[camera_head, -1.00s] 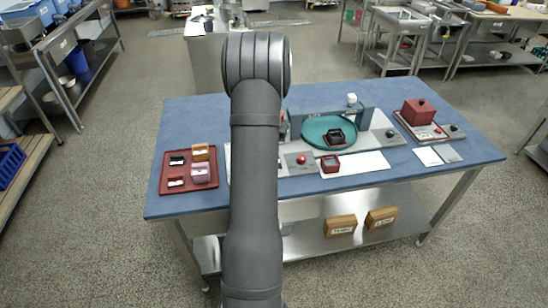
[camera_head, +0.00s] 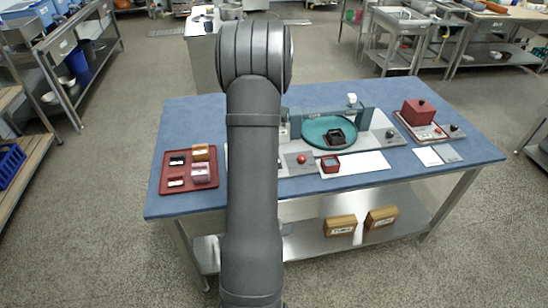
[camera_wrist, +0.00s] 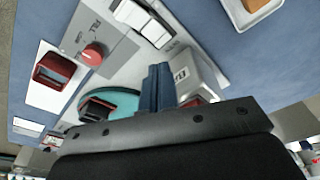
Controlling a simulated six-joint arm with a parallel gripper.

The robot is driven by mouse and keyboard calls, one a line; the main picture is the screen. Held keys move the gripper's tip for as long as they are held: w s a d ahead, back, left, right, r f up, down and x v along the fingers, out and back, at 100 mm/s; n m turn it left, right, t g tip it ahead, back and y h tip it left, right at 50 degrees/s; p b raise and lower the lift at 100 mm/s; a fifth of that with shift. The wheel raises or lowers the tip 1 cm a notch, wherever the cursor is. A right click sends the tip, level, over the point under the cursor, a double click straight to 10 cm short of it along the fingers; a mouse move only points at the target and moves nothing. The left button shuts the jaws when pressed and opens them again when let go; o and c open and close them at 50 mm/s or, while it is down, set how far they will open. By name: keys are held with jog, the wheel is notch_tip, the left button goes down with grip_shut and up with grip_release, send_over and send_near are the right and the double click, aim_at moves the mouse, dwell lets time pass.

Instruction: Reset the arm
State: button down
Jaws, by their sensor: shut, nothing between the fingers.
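My arm (camera_head: 252,180) rises through the middle of the head view, its upper joint above the table's back edge. My gripper is hidden behind it there. In the wrist view my gripper (camera_wrist: 159,72) is shut and empty, its two fingers together. It hangs over the machine, apart from anything as far as I can tell. A red open box (camera_head: 330,164) sits on the white strip in front.
A red tray (camera_head: 165,186) with several small blocks lies at the left of the blue table (camera_head: 210,114). A red lidded box (camera_head: 418,111) stands on a tray at the right. Two wooden boxes, one left (camera_head: 340,226) and one right (camera_head: 381,217), sit on the lower shelf.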

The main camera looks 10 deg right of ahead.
notch_tip(320, 180, down, 7)
jog(key=shift+f, duration=0.1)
dwell(0.6)
notch_tip(320, 180, up, 8)
dwell(1.4)
dwell(1.2)
